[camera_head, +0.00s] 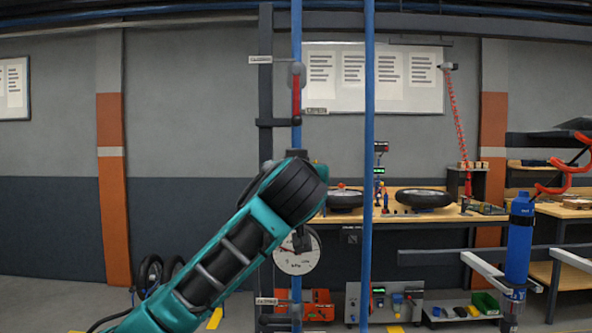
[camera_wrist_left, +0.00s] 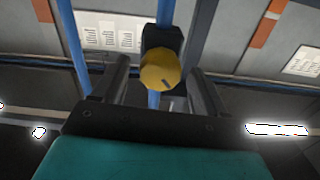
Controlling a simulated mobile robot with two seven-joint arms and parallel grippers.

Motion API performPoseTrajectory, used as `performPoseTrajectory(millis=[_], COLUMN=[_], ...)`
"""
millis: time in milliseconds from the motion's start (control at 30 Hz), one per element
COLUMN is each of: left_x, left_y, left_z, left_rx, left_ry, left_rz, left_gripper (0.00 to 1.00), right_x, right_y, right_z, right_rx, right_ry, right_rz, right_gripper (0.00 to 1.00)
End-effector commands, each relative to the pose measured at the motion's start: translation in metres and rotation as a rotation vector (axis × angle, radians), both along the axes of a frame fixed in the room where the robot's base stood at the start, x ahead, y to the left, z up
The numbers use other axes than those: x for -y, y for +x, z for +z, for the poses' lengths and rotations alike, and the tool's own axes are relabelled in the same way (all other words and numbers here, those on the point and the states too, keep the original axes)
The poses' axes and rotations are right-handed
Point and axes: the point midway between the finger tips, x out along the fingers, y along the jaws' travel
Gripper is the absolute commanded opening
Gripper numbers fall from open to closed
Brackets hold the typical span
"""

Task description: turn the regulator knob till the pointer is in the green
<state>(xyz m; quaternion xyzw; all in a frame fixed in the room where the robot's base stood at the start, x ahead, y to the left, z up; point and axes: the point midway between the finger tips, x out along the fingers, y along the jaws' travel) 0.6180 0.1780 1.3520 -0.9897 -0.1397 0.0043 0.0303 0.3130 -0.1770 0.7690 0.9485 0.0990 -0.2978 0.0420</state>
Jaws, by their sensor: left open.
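The yellow round regulator knob (camera_wrist_left: 160,70) shows in the left wrist view, with a dark mark at its lower right and a black body behind it. My left gripper (camera_wrist_left: 158,72) is open, one finger on each side of the knob, with visible gaps. In the head view my teal left arm reaches up from the lower left, and its dark wrist hides the knob and the fingers. The white round gauge (camera_head: 297,262) marked kPa sits just below the wrist. Its upper part is partly covered; I cannot make out the pointer's reading or a green band. My right gripper is not in view.
Two blue vertical pipes (camera_head: 368,130) run up in front of me, close to the arm. A red-handled valve (camera_head: 296,95) sits above on the left pipe. A workbench (camera_head: 400,218) with wheels stands behind. A blue bottle-shaped container (camera_head: 520,240) is at the right.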

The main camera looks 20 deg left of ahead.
Motion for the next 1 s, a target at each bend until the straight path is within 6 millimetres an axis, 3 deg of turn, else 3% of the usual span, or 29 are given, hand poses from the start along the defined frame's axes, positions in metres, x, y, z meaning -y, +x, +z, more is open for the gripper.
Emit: performPoseTrajectory(millis=[367,900,1000], left_x=[-0.0017,-0.0016,-0.0016], left_y=[0.0058,0.0055,0.0055], left_z=[-0.0002,-0.0003,-0.0003], left_rx=[0.000,0.000,0.000], left_ry=[-0.001,-0.001,0.000], left_rz=[-0.001,-0.001,-0.001], left_gripper=[0.73,0.21,0.17], right_x=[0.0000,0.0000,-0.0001], right_y=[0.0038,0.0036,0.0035], right_z=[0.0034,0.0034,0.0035], right_rx=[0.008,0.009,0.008], right_ry=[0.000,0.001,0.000], right_rz=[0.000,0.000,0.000], right_gripper=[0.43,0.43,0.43])
